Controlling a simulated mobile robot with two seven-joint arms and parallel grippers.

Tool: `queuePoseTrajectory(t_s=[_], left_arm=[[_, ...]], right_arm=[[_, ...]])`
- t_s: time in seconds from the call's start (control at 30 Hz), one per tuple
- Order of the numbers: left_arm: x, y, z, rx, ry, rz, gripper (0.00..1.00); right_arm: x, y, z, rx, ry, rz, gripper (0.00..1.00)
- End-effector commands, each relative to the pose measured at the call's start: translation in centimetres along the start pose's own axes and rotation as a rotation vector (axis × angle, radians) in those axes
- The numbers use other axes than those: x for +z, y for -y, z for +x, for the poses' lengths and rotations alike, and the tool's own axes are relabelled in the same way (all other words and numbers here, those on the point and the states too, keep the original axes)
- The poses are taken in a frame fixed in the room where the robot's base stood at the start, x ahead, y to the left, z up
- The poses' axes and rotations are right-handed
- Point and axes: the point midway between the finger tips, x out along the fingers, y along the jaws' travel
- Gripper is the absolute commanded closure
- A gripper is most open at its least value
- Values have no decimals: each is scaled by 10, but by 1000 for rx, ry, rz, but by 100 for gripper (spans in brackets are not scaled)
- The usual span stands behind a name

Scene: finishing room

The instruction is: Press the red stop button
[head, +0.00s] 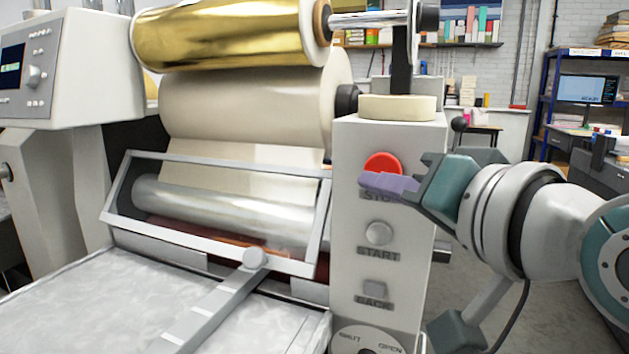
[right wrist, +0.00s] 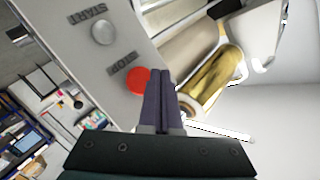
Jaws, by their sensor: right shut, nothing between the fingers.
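The red stop button (head: 382,163) is round and sits at the top of the grey control panel (head: 346,220), above its STOP label. My right gripper (head: 364,181) is shut and empty, its purple fingertips just in front of the button's lower part, partly covering the label. In the right wrist view the red button (right wrist: 137,80) shows beside the shut fingertips (right wrist: 160,72), on their left. I cannot tell for certain whether the fingers touch it. My left gripper is not in view.
Left of the panel stand a metal guard frame (head: 324,215), rollers and a gold foil roll (head: 230,35). A cream tape roll (head: 397,108) lies on top of the panel housing.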

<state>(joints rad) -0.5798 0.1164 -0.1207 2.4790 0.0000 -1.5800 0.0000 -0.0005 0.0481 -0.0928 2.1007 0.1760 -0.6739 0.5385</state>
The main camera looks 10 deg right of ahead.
Motion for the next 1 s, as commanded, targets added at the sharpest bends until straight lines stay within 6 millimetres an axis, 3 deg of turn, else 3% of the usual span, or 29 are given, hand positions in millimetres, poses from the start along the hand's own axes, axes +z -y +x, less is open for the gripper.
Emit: queuePoseTrajectory(t_s=[0.3,1.0], left_arm=[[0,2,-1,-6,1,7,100],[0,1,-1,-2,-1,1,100]], right_arm=[[-11,-9,12,1,-2,-1,100],[-11,-9,12,0,-1,0,100]])
